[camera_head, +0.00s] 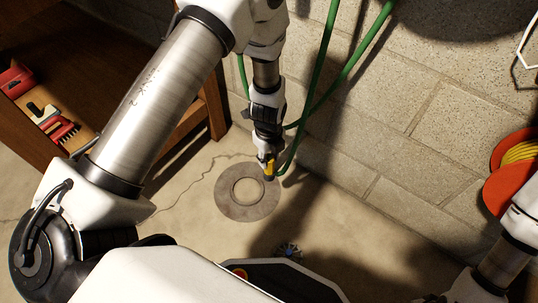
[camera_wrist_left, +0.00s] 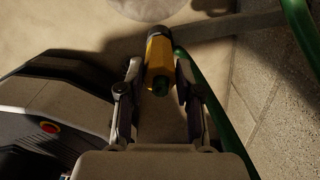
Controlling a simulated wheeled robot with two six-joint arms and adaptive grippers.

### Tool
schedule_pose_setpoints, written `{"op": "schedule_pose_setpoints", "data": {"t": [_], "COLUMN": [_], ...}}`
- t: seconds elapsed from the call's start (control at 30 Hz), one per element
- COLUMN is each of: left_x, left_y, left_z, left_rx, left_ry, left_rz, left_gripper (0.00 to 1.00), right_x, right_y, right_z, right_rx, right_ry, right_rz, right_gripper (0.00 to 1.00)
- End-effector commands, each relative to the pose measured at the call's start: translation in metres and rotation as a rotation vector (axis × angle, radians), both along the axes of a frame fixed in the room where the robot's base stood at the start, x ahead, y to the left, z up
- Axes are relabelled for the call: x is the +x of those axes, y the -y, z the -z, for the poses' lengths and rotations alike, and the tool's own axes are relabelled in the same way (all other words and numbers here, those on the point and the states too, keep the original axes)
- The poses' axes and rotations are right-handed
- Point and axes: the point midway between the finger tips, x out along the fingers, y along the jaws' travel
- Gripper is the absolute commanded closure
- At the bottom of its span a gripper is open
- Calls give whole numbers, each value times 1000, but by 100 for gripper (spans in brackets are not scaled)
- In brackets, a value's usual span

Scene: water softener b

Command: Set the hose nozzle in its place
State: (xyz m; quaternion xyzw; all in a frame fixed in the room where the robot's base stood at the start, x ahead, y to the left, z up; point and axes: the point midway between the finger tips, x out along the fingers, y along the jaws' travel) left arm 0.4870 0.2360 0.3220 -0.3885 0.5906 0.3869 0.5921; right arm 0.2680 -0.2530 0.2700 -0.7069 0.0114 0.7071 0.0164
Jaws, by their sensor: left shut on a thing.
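The hose nozzle (camera_head: 269,170) is yellow with a dark tip and hangs from a green hose (camera_head: 316,82). My left gripper (camera_head: 266,156) is shut on the nozzle, pointing down, close to the block wall. In the left wrist view the yellow nozzle (camera_wrist_left: 158,60) sits between the two fingers of the left gripper (camera_wrist_left: 157,80). The green hose runs beside it on the right. Below the nozzle in the head view is a round grey floor plate (camera_head: 226,203) with a ring in its middle. The nozzle appears above its upper right edge; the height gap is unclear. My right gripper is not visible.
A block wall (camera_head: 400,110) rises behind the floor plate. A wooden shelf (camera_head: 110,60) with red tools (camera_head: 58,130) stands at the left. An orange reel with yellow cord (camera_head: 510,170) is at the right. A small blue-grey object (camera_head: 289,251) lies on the floor near my base.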

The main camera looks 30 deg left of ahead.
Motion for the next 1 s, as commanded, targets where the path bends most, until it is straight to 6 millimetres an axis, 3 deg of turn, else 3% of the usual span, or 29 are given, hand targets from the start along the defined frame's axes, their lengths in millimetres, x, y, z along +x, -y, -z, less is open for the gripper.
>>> {"op": "schedule_pose_setpoints", "data": {"t": [0.17,0.2,0.27,0.67,0.77,1.0], "left_x": [0,0,0,1,1,1], "left_y": [0,0,0,0,0,0], "left_z": [3,3,3,-4,-21,-82], "left_rx": [0,0,0,0,0,0], "left_ry": [0,0,0,2,2,4], "left_rz": [0,0,0,1,2,1], "left_gripper": [100,59,37,36,36,36], "right_x": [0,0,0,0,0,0], "right_y": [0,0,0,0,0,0], "right_z": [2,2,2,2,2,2], "right_rx": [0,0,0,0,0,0], "right_ry": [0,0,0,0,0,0], "right_rz": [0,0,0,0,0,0], "right_gripper": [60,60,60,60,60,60]}}
